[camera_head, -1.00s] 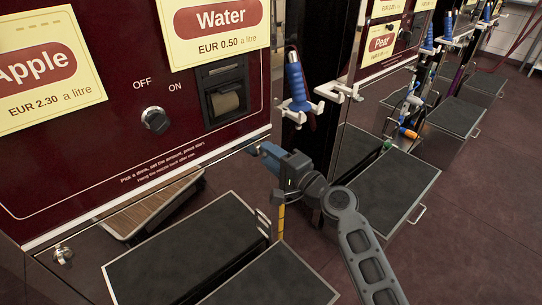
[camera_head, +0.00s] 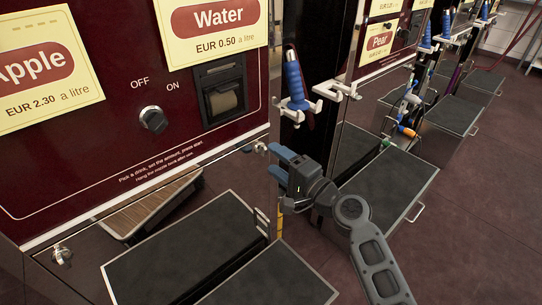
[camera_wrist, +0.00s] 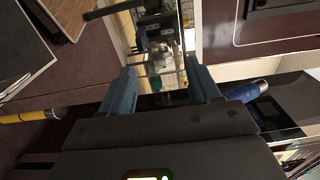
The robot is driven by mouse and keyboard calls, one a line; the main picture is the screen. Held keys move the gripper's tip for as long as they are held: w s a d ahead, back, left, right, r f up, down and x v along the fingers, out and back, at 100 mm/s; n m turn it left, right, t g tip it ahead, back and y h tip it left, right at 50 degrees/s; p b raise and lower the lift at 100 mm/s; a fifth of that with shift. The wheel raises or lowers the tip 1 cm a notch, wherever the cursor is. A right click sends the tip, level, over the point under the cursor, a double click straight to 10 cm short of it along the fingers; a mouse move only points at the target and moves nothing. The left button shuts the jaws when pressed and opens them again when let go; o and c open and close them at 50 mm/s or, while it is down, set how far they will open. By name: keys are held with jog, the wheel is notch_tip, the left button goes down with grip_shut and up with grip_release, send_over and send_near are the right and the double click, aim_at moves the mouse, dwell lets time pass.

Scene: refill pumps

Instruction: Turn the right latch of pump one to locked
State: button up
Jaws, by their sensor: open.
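The right latch of pump one (camera_head: 260,147) is a small metal knob on the lower panel, below the card slot, in the head view. Its turned position is too small to tell. My gripper (camera_head: 276,160) is just right of it and a little lower, with blue fingers spread and empty, apart from the latch in the picture. In the wrist view my gripper (camera_wrist: 163,84) shows its two fingers wide apart. A shiny metal piece, seemingly the latch (camera_wrist: 159,50), shows between and beyond the fingertips. The left latch (camera_head: 61,256) is at the panel's lower left.
The OFF/ON switch (camera_head: 153,119) is above on the red front. A blue-handled nozzle (camera_head: 296,82) hangs in a white holder close above my gripper. Dark-topped boxes (camera_head: 190,250) stand on the floor below the panel. Further pumps stand to the right.

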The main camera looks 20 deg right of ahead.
jog(key=shift+v, duration=2.35)
jog(key=s+f+n+g+h, duration=0.1)
jog(key=s+f+n+h, duration=0.25)
jog(key=s, duration=1.05)
jog(key=s+f+n+g+h, duration=0.2)
jog(key=s+f+n, duration=0.15)
jog(key=s, duration=0.95)
jog(key=s+a+r+n, duration=0.1)
jog(key=s+r+n, duration=0.35)
jog(key=s, duration=0.35)
jog(key=s+a+r+n, duration=0.1)
jog(key=s+r+n, duration=0.2)
jog(key=s+r, duration=0.35)
notch_tip(320, 180, up, 13)
jog(key=p, duration=1.3)
jog(key=shift+s+a+t, duration=0.2)
jog(key=shift+s+t, duration=0.1)
jog(key=shift+s, duration=0.1)
jog(key=shift+f, duration=0.1)
